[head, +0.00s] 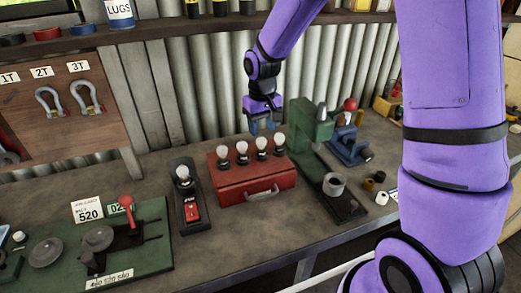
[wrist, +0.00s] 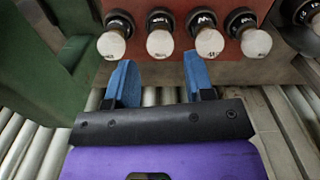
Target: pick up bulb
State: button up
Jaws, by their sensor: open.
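Several white bulbs with dark bases stand in a row on a red box (head: 255,186). In the head view these include the leftmost bulb (head: 222,153) and the rightmost bulb (head: 277,142). Another bulb (head: 183,173) stands in a dark holder with a red switch, left of the box. My gripper (head: 262,124) is open and empty behind and above the right part of the row. In the wrist view its two blue fingers (wrist: 160,76) point toward the row. One bulb (wrist: 160,42) appears just beyond the gap between them, with others to both sides.
A green press (head: 312,135) stands close to the right of the box, also seen at left in the wrist view (wrist: 35,110). A corrugated wall (head: 195,95) is behind. A green board with a red lever (head: 125,203) lies at left.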

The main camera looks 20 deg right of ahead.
aim_at(261, 139)
jog(key=shift+w+f, duration=0.15)
jog(key=shift+f, duration=1.75)
jog(key=shift+w+f, duration=0.1)
jog(key=shift+f, duration=1.75)
jog(key=shift+c, duration=0.5)
jog(key=c, duration=0.6)
